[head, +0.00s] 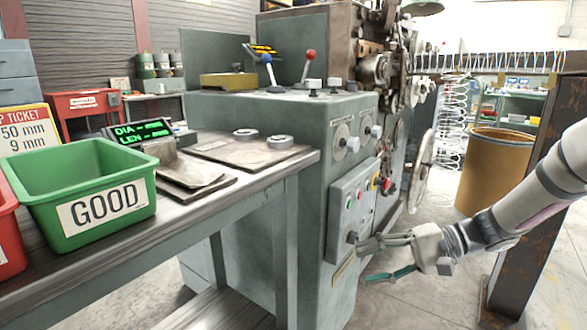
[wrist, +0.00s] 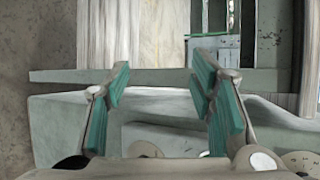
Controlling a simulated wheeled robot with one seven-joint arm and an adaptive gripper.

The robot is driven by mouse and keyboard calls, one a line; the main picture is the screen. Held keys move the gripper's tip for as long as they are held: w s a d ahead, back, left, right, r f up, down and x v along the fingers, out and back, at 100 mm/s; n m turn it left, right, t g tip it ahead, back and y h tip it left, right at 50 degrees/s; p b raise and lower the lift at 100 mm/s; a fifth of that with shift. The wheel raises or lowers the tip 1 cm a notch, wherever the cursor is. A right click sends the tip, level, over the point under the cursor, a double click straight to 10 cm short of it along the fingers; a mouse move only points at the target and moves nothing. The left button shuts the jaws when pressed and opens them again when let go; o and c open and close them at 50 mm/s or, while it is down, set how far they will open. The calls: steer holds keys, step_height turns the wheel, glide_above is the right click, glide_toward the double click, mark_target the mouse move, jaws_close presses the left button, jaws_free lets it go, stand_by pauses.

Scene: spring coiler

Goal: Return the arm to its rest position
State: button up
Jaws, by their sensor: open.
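My arm (head: 520,205) reaches in from the right edge of the head view. My gripper (head: 372,259) is at its end, in front of the lower part of the machine's control box (head: 352,208). Its fingers are apart with nothing between them. In the wrist view my gripper (wrist: 160,105) shows two teal-padded fingers spread wide, with grey-green surfaces behind them. I cannot tell whether a fingertip touches the control box.
The green spring coiler (head: 330,130) stands at the centre. A workbench (head: 240,185) at left carries a green GOOD bin (head: 80,205), part of a red bin and a digital display (head: 142,130). A brown drum (head: 495,165) and rusty post (head: 530,195) stand at right.

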steer(key=s+a+r+n+g+h, duration=0.2)
steer(key=s+r+h, duration=0.15)
steer(key=s, duration=0.65)
steer(key=s+a+r+n+g+h, duration=0.1)
steer(key=s+a+r+g+h, duration=0.3)
steer(key=s, duration=0.6)
steer(key=s+d+t+h, duration=0.3)
steer(key=s+d, duration=0.1)
steer(key=s, duration=0.3)
steer(key=s+d+t+h, duration=0.25)
steer(key=s+d, duration=0.25)
steer(key=s, duration=0.3)
step_height(320, 180, up, 37)
steer(key=t+p, duration=0.3)
steer(key=p, duration=3.2)
steer(key=shift+w+h+p, duration=0.25)
steer(key=shift+h+p, duration=0.1)
steer(key=shift+h, duration=0.05)
steer(key=shift+t, duration=0.25)
